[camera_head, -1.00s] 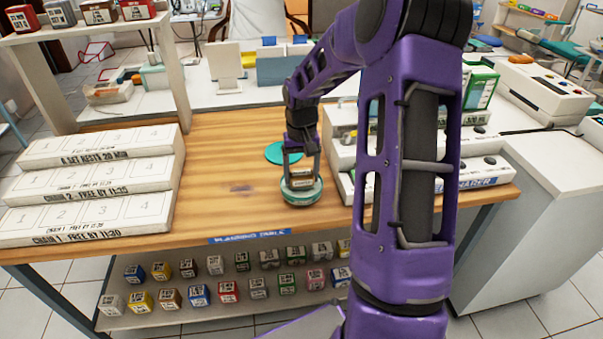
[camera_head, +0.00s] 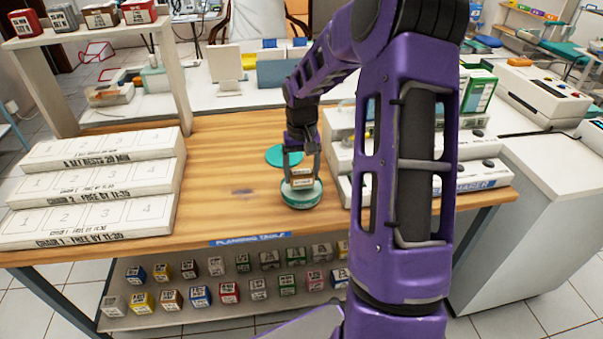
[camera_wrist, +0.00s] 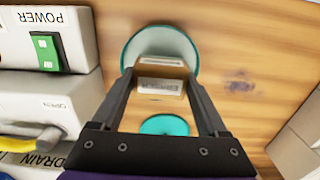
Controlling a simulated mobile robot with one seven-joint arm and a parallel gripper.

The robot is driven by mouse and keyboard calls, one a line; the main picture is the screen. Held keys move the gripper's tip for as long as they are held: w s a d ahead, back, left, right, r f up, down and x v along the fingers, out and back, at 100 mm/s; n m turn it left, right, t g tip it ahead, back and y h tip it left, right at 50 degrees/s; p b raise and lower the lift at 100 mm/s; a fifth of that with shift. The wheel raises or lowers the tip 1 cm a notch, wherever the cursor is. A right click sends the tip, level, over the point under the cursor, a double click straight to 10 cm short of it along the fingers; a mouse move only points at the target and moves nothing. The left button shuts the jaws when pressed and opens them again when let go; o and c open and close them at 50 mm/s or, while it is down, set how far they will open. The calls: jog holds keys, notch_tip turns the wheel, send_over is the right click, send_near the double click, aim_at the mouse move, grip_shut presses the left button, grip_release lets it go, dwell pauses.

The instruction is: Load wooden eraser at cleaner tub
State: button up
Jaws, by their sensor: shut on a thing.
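My gripper (camera_head: 302,176) is shut on the wooden eraser, a small tan block with a pale label (camera_head: 302,184). In the wrist view the eraser (camera_wrist: 160,86) sits between both fingers (camera_wrist: 160,78), label facing the camera. The cleaner tub (camera_head: 302,199) is a round, teal-green, open tub on the wooden table. In the wrist view the tub (camera_wrist: 188,48) shows just beyond the fingertips, with a pale patch inside. The eraser is over or at the tub's far side; I cannot tell whether they touch.
A flat teal disc (camera_head: 284,155) lies on the table behind the tub. White stepped boxes (camera_head: 470,176) stand close on the right. Numbered white trays (camera_head: 90,210) are stacked at the left. The wooden table (camera_head: 225,160) between is clear. Several small labelled blocks sit on the shelf below.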

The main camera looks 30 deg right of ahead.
aim_at(301, 172)
jog(key=shift+r+p, duration=1.85)
jog(key=shift+r, duration=0.9)
